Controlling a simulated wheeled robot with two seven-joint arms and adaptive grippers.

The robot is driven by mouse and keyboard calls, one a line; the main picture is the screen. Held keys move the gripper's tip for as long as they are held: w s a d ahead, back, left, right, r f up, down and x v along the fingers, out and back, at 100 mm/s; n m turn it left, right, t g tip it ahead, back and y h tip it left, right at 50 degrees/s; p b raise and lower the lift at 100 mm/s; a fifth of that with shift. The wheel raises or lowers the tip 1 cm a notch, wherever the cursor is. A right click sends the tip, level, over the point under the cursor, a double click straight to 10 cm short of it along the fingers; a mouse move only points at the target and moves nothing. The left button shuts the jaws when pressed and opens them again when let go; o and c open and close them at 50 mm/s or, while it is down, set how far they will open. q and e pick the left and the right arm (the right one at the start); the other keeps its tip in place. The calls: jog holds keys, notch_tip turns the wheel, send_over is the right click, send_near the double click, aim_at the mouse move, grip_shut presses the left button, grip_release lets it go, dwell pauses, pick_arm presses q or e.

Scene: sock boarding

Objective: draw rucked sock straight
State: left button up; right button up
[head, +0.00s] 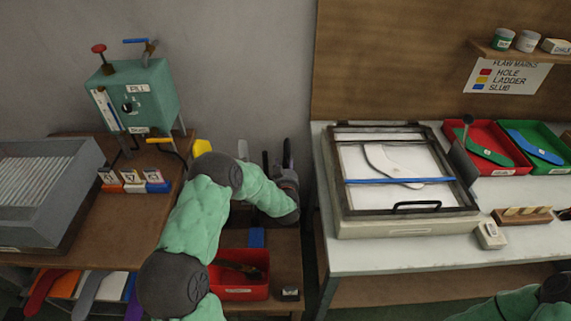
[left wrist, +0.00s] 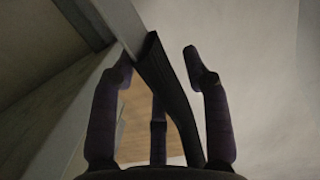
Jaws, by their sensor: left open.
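A pale sock-shaped piece (head: 378,158) lies on a white panel inside a dark-framed box (head: 346,214) on the right table. A blue bar (head: 400,181) crosses it. I cannot tell whether it is rucked. My left gripper (head: 276,157) is between the two tables, left of the box and apart from it, partly hidden by its own wrist. The left wrist view shows its fingers (left wrist: 162,62) spread. A long dark strip (left wrist: 165,85) runs between them; I cannot tell what it is or whether it touches. My right gripper is out of view.
A red tray (head: 490,130) and a green tray (head: 538,133) hold flat shapes right of the box. A teal machine (head: 150,95) stands on the left bench. A red bin (head: 240,292) sits below my left arm. A small white block (head: 490,236) stands near the box.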

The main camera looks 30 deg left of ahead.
pick_arm(q)
jog(key=f+p+v, duration=0.1)
jog(key=p+v, duration=0.1)
jog(key=v, duration=0.7)
dwell(0.7)
